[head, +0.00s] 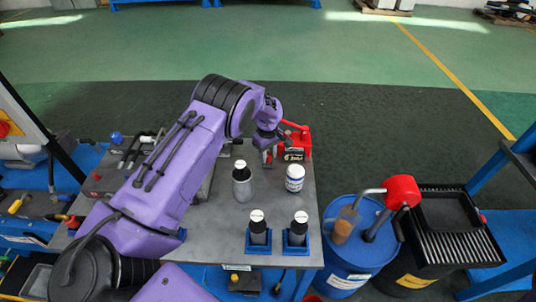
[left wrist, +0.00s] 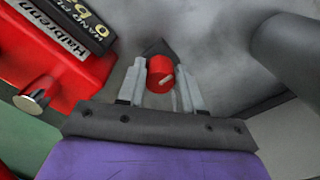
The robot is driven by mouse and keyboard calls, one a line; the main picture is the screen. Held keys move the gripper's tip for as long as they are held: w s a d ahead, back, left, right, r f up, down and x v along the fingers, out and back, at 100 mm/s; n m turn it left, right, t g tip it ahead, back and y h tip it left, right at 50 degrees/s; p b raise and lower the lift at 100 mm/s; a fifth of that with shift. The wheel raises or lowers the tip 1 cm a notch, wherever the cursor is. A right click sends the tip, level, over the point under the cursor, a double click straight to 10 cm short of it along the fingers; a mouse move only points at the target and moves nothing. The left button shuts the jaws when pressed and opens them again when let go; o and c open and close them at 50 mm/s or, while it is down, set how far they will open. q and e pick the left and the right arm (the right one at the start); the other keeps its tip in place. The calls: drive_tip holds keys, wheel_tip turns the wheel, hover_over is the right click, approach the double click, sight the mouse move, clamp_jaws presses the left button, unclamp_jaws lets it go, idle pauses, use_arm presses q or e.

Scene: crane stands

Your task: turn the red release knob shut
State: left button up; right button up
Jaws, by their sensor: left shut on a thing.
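The red release knob (left wrist: 160,75) is a small round red cap with a pale line on its face, in the middle of the left wrist view. My left gripper (left wrist: 161,68) has one finger on each side of it and is shut on it. In the head view my left gripper (head: 267,150) points down at the left side of the red hand pump (head: 304,138), and the knob is hidden there. The pump's labelled red body (left wrist: 55,50) fills the upper left of the left wrist view. My right gripper is not in view.
A blue drum (head: 350,262) with a red-topped pump stands at the right. Tools and fittings lie at the left.

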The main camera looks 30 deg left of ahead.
sight(268, 154)
use_arm(q)
drive_tip(key=shift+d, duration=0.1)
drive_tip(key=o, duration=1)
drive_tip(key=shift+o, duration=0.2)
wheel_tip(268, 154, up, 10)
drive_tip(key=b, duration=0.2)
drive_tip(key=shift+r, duration=0.25)
drive_tip(key=shift+w, duration=0.1)
